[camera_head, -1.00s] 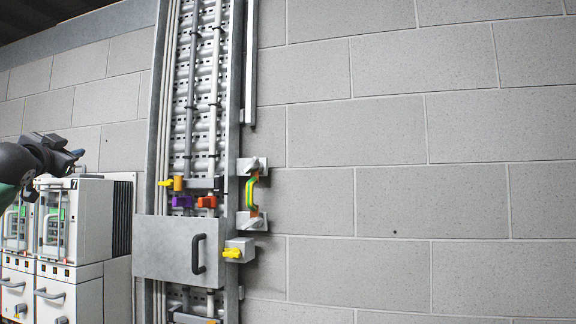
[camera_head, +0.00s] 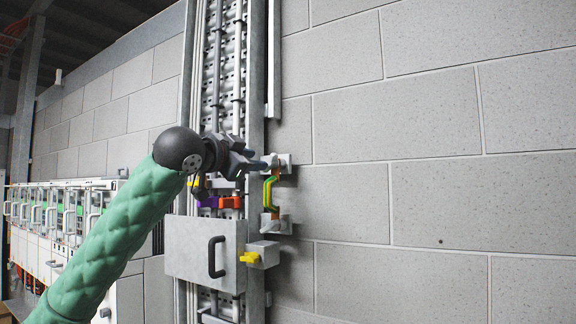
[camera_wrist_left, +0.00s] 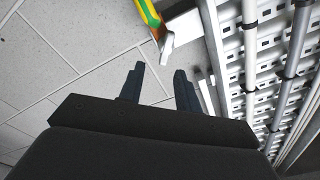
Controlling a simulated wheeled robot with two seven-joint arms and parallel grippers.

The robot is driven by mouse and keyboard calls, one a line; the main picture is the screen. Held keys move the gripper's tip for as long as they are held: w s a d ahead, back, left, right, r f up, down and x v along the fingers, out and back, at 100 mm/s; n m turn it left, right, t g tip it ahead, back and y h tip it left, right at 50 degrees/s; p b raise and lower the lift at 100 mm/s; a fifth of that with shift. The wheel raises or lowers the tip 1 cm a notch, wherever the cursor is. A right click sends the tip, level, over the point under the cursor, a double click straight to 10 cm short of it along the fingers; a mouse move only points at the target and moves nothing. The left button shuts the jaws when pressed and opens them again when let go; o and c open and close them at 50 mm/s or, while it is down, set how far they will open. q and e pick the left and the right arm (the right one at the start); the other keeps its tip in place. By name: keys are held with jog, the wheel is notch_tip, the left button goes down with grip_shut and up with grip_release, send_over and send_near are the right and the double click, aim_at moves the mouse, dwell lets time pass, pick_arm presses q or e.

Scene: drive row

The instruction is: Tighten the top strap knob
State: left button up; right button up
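The top strap knob (camera_head: 271,160) is a light grey wing-shaped knob on the upper block beside the cable ladder. In the left wrist view, the pale knob (camera_wrist_left: 166,48) lies ahead of my fingertips, with a visible gap. The green and yellow strap (camera_head: 268,190) runs down from it to the lower strap knob (camera_head: 270,226); the strap also shows in the left wrist view (camera_wrist_left: 148,12). My left gripper (camera_head: 258,165) is at the top knob's left in the head view. Its two fingers (camera_wrist_left: 158,72) are apart with nothing between them. My right gripper is out of view.
The cable ladder (camera_head: 257,80) stands just left of the knobs. Below are purple (camera_head: 207,202) and red (camera_head: 231,202) parts, a grey cover with a handle (camera_head: 192,250) and a yellow knob (camera_head: 250,257). White cabinets (camera_head: 58,200) line the left. The block wall at right is bare.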

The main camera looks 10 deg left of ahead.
aim_at(271, 163)
pick_arm(q)
jog(key=w+p, duration=0.2)
jog(key=shift+w+d, duration=0.15)
jog(key=shift+w, duration=0.25)
jog(key=p+x, duration=0.2)
jog(key=x, duration=0.2)
jog(key=shift+w+f+p, duration=0.2)
jog(key=shift+f+p, duration=0.05)
jog(key=shift+p, duration=0.15)
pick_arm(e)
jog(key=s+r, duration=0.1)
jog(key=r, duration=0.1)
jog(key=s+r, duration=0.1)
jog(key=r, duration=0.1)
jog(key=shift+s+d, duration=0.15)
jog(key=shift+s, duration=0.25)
pick_arm(q)
jog(key=shift+a, duration=0.25)
